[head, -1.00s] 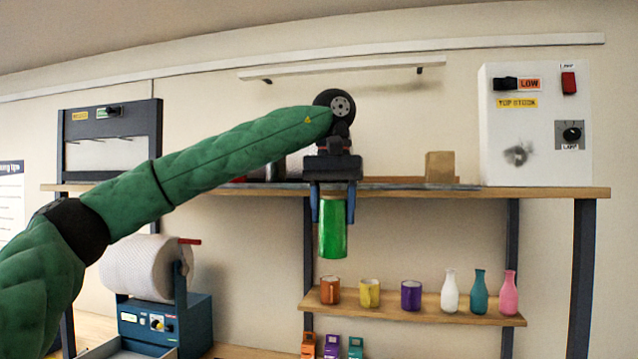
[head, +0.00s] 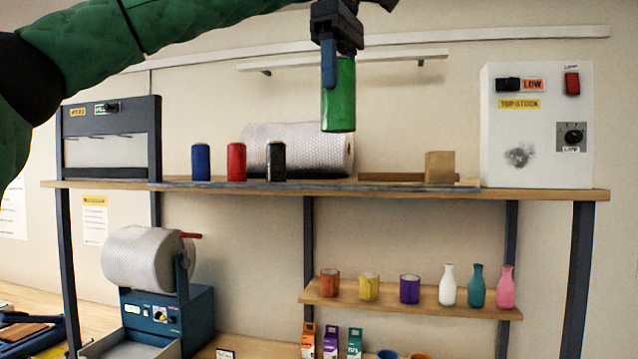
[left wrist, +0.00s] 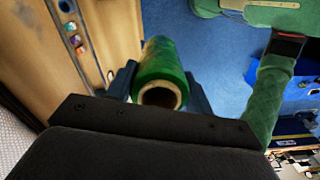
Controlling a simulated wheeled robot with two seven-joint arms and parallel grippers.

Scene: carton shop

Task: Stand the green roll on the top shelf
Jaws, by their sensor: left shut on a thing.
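The green roll (head: 339,97) hangs upright from my left gripper (head: 337,62), which is shut on its upper part. The roll's lower end is above the level of the top shelf (head: 400,189) and in front of it in the head view. In the left wrist view the green roll (left wrist: 160,78) shows its hollow brown core between the two fingers of my left gripper (left wrist: 162,90). Blue (head: 201,162), red (head: 236,162) and dark (head: 276,161) rolls stand on the top shelf to the left. My right gripper cannot be made out.
A large bubble-wrap roll (head: 310,150) lies at the back of the top shelf. A brown block (head: 439,167) and a white control box (head: 537,125) stand to the right. Cups and bottles stand on the small lower shelf (head: 420,301). A wall rail (head: 343,62) runs behind the gripper.

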